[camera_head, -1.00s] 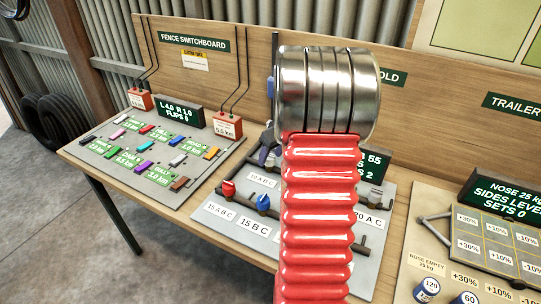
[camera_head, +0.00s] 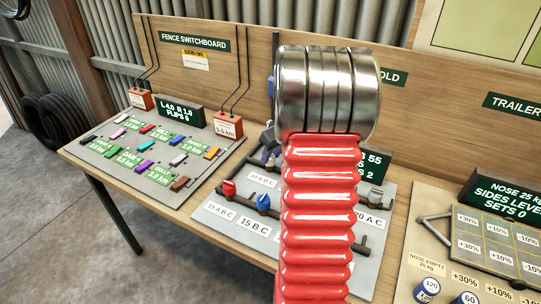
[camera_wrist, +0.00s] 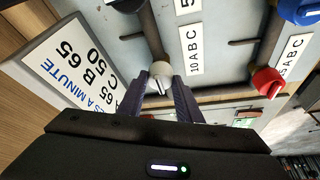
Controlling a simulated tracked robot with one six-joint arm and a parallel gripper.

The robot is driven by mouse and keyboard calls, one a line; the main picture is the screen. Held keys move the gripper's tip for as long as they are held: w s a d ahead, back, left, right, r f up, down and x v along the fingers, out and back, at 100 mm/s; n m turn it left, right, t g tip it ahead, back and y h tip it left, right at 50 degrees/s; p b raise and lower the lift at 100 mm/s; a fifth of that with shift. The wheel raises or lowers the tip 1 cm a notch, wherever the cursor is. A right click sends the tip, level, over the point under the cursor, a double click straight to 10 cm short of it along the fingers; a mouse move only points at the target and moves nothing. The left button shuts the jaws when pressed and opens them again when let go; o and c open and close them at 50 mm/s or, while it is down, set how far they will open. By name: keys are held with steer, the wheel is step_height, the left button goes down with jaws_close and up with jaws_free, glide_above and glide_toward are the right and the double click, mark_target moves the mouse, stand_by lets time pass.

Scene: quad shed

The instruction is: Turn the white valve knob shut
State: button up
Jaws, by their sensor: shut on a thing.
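The white valve knob (camera_wrist: 160,72) shows in the wrist view, round and pale, at the end of a dark pipe on the grey panel. My gripper (camera_wrist: 165,88) has its two purple-blue fingers at the knob, one on each side, shut on it. The fingers cover the knob's lower part, so its pointing direction cannot be told. In the head view my red ribbed arm hides the knob; only a small part of the gripper shows at the arm's left edge.
A red knob (camera_wrist: 268,82) and a blue knob (camera_wrist: 299,10) sit on nearby pipes. A white sign (camera_wrist: 75,70) with numbers stands close on the left in the wrist view. The fence switchboard panel (camera_head: 112,187) lies on the bench's left; a trailer panel (camera_head: 399,290) lies on its right.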

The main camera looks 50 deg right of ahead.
steer(key=shift+m, duration=0.6)
steer(key=shift+a+m+h, duration=0.15)
steer(key=shift+m+h, duration=0.75)
steer(key=shift+m, duration=0.8)
steer(key=shift+w+a+m+g+h, duration=0.1)
steer(key=shift+m+g+h, duration=0.3)
steer(key=shift+m, duration=0.8)
steer(key=shift+w+m+g+h, duration=0.1)
steer(key=shift+m+g+h, duration=0.3)
steer(key=shift+m, duration=0.8)
steer(key=shift+m+g, duration=0.8)
steer(key=shift+m, duration=1.2)
steer(key=shift+w+m+g+h, duration=0.15)
steer(key=shift+m+g, duration=0.25)
steer(key=shift+m, duration=0.7)
steer(key=shift+m+g+h, duration=0.15)
steer(key=shift+m+g, duration=0.25)
steer(key=shift+m, duration=0.7)
steer(key=o, duration=1)
steer(key=shift+o, duration=0.2)
